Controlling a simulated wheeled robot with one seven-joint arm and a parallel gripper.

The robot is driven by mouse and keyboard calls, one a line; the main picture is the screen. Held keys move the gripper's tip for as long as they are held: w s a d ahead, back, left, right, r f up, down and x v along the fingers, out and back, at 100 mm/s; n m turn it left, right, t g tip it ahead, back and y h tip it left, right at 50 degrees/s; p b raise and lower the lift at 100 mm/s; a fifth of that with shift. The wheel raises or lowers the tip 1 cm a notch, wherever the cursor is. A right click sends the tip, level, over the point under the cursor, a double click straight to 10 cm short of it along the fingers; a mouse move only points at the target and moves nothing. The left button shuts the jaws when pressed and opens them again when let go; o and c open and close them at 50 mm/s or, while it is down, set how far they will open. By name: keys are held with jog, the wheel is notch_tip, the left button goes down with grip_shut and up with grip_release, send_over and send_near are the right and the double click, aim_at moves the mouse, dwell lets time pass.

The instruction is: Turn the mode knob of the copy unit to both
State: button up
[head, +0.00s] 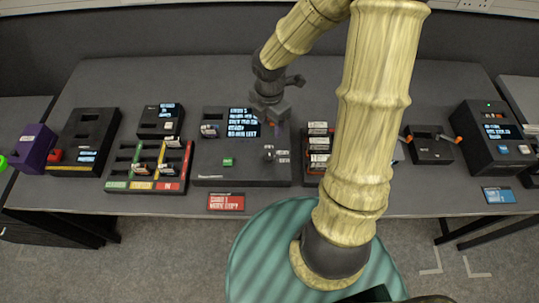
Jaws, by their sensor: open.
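The copy unit appears to be the wide black box (212,172) in the middle of the table. It has a lit text screen (242,122), a green button (228,161) and a small dark knob (268,154). White labels (283,154) sit beside the knob, too small to read; where the knob points cannot be made out. My gripper (275,124) is open above the unit's back right part, behind the knob and apart from it. Its fingertips are small and partly hidden. Something reddish shows just below them.
Left of the unit are a coloured slotted tray (118,186), a small screen box (160,122) and a black box with a red part (85,140). Right are a card rack (310,178), a box with orange-ended levers (430,151) and a screen box (497,150). A red sign (226,202) lies at the front edge.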

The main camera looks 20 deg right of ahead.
aim_at(269, 156)
jog(key=shift+f, duration=0.1)
dwell(0.3)
notch_tip(269, 156, down, 17)
jog(key=b, duration=0.4)
jog(key=shift+f+b, duration=0.15)
jog(key=shift+b, duration=0.15)
jog(key=shift+c, duration=0.4)
jog(key=c, duration=0.9)
